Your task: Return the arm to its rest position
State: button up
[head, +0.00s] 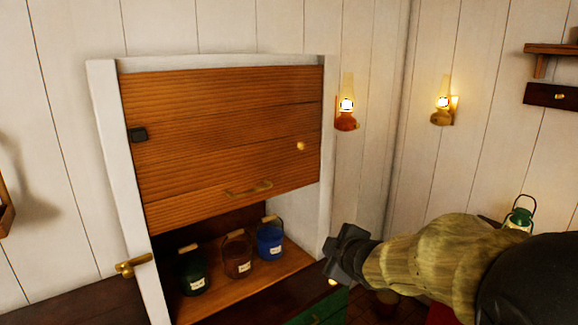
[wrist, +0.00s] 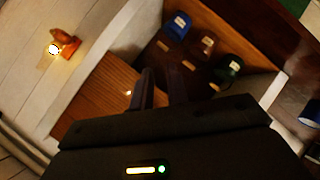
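My gripper (head: 345,252) is in the lower middle of the head view, at the end of my arm, which reaches in from the right. It is to the right of the open lower part of a white-framed cabinet (head: 104,110), apart from its door as far as I can see. In the wrist view the two dark fingers (wrist: 162,88) stand a little apart with nothing seen between them.
The cabinet's slatted wooden shutter (head: 220,130) covers its upper part. Under it stand a green bucket (head: 193,272), a brown bucket (head: 237,255) and a blue bucket (head: 270,242). Lit lamps (head: 346,118) hang on the wall; a green lantern (head: 519,215) stands behind my arm.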

jog(key=s+d+f+m+g+h, duration=0.1)
jog(key=s+d+f+m+g, duration=0.1)
jog(key=s+f+m+g, duration=0.2)
jog(key=s+d+f+m+g+h, duration=0.1)
jog(key=s+d+f+m+g, duration=0.2)
jog(key=s+f+m, duration=0.7)
jog(key=s+f+g, duration=0.1)
jog(key=s+g, duration=0.1)
jog(key=s, duration=0.4)
jog(key=shift+s+d+h, duration=0.15)
jog(key=shift+s+h, duration=0.15)
jog(key=shift+w+f, duration=0.1)
